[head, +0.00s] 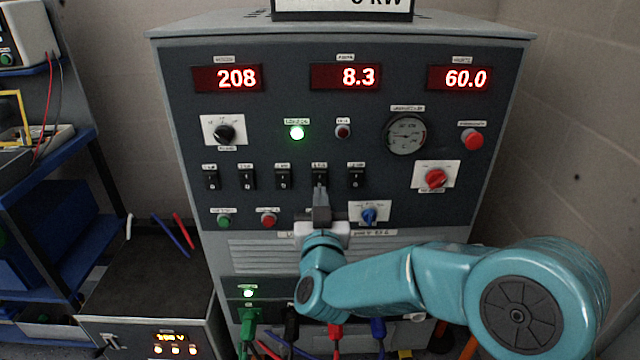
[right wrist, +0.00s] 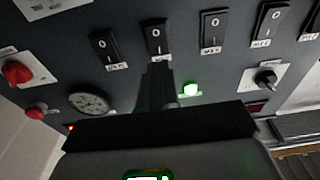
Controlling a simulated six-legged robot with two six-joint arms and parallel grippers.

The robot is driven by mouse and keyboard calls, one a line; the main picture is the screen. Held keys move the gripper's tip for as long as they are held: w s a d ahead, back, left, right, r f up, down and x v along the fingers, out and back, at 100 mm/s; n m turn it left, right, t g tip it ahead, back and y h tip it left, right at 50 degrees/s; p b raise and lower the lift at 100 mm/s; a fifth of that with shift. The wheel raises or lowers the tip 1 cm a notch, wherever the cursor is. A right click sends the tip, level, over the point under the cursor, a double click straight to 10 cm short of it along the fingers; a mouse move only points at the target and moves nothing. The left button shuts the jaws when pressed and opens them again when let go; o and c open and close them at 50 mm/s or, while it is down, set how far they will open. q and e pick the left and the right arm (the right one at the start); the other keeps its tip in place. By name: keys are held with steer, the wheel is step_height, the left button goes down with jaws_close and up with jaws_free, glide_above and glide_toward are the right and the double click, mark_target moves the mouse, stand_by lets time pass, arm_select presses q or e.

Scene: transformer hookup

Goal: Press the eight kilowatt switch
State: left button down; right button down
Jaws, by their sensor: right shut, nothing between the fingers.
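A row of several black rocker switches runs across the dark panel of the load cabinet (head: 375,210). My right gripper (head: 320,190) is shut and empty, its fingertips at the lower part of the fourth switch from the left (head: 319,172). The switch labels are too small to read surely, so I cannot tell which is eight kilowatt. My left gripper is not in view.
Red displays read 208, 8.3 (head: 345,77) and 60.0. A green lamp (head: 297,132) is lit. A blue knob (head: 369,215) sits close right of my gripper, and a red knob (head: 436,178) farther right. Coloured cables (head: 336,331) plug in below. A blue shelf (head: 40,250) stands left.

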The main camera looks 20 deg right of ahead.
mark_target(321, 174)
steer(key=shift+x, duration=2.2)
steer(key=r+p, duration=0.1)
steer(key=p, duration=0.1)
steer(key=shift+w+d+r+g+p, duration=0.1)
steer(key=shift+w+r+g+p, duration=0.1)
steer(key=shift+g+p, duration=0.2)
steer(key=shift+f+b, duration=0.35)
